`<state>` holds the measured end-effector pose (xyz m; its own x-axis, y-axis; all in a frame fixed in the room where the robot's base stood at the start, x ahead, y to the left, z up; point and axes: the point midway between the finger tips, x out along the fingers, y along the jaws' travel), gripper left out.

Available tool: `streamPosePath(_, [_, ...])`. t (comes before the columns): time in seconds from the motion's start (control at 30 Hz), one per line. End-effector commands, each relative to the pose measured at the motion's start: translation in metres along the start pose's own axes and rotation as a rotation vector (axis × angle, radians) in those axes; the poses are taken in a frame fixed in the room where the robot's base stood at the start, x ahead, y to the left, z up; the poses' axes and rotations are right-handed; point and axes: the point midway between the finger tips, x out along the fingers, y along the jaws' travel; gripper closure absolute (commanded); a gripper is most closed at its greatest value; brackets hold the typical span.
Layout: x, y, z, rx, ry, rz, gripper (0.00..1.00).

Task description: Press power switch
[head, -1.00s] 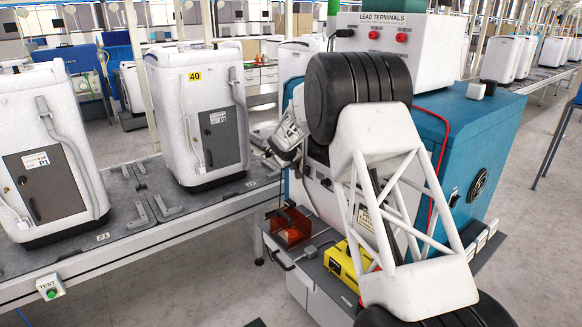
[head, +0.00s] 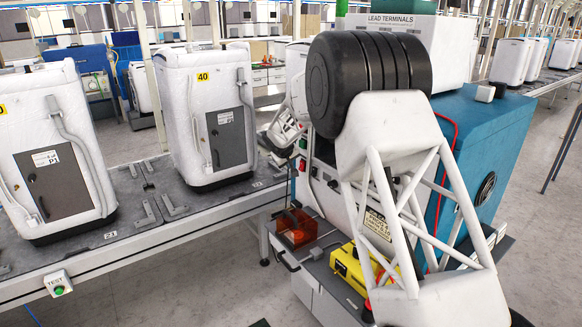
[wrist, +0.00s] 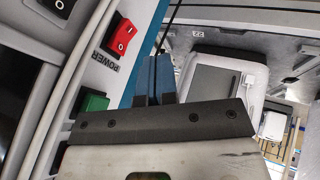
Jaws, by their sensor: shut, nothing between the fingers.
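The red power switch (wrist: 123,37) shows in the wrist view on a pale panel, beside the word POWER. My gripper (wrist: 154,65) is shut, its two blue fingers together and empty. In the wrist picture the fingers appear to the right of and below the red switch, with a visible space between; depth is hard to judge. A green switch (wrist: 95,103) sits lower on the same panel, left of the fingers. In the head view my arm covers much of the machine (head: 492,150); the fingers cannot be made out clearly there.
A black switch (wrist: 58,4) is at the wrist view's top left. An orange-red box (head: 296,228) and a yellow device (head: 350,268) sit on the machine's low shelf. White wrapped units (head: 208,125) stand on the conveyor (head: 140,245) at left. A green TEST button (head: 59,290) is on its edge.

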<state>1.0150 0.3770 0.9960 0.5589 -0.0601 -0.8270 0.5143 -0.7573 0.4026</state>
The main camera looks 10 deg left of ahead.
Motion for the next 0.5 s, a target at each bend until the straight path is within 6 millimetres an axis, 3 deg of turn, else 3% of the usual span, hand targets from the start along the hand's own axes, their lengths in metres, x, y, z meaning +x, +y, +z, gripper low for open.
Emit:
streamPosePath(0.2, [-0.030,-0.001,-0.001,0.000,0.003,0.000,1.00])
streamPosePath(0.5, [-0.056,-0.001,0.000,0.001,0.000,0.000,1.00])
